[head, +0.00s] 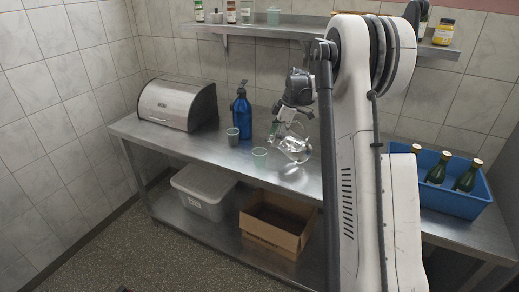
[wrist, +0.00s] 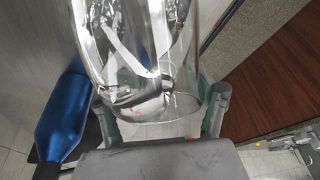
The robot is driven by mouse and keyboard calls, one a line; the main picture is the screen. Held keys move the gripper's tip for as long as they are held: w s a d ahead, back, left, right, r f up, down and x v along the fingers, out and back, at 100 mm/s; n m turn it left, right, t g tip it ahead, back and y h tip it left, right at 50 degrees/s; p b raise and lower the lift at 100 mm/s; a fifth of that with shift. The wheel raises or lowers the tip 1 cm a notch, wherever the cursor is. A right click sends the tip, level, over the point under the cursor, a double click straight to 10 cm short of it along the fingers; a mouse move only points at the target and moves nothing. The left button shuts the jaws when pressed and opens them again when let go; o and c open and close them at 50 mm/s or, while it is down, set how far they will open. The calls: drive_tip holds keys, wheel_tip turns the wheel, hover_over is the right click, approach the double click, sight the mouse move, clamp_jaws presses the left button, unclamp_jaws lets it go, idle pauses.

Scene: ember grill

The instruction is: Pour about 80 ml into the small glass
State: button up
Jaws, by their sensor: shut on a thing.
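My gripper (head: 284,130) is shut on a clear glass jug (head: 294,149) and holds it over the steel table. The jug looks tilted in the head view. In the wrist view the jug (wrist: 140,50) fills the space between the two fingers of my gripper (wrist: 163,112). I cannot tell how much liquid is in it. A small greenish clear glass (head: 259,154) stands on the table just left of the jug. Its contents are too small to make out, and I see no clear stream. The small glass does not show clearly in the wrist view.
A grey cup (head: 232,136) and a blue pump bottle (head: 241,112) stand behind and left of the small glass. A steel bread box (head: 178,104) is farther left. A blue crate (head: 457,199) with dark bottles stands at right. A shelf (head: 275,31) runs above.

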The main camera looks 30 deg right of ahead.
drive_tip(key=shift+w+a+f+g+h, duration=0.1)
drive_tip(key=shift+f+g+h, duration=0.2)
drive_tip(key=shift+f+h, duration=0.25)
drive_tip(key=shift+a+r+g+h+p, duration=0.15)
drive_tip(key=shift+r+g+h+p, duration=0.2)
drive_tip(key=shift+h+p, duration=0.4)
drive_tip(key=shift+a+r+g+h+p, duration=0.15)
drive_tip(key=shift+g+h+p, duration=0.3)
drive_tip(key=shift+h+p, duration=0.3)
idle(2.6)
drive_tip(key=shift+d, duration=0.1)
drive_tip(key=shift+d+f+t+y+b, duration=0.25)
drive_tip(key=shift+f+t+y+b, duration=0.15)
drive_tip(key=shift+y+b, duration=0.55)
drive_tip(key=shift+f+t+y+b, duration=0.15)
drive_tip(key=shift+t+y+b, duration=0.15)
drive_tip(key=shift+y+b, duration=0.25)
drive_tip(key=shift+r+y, duration=0.65)
drive_tip(key=shift+r, duration=0.05)
drive_tip(key=shift+r+t, duration=0.1)
drive_tip(key=shift+t, duration=0.2)
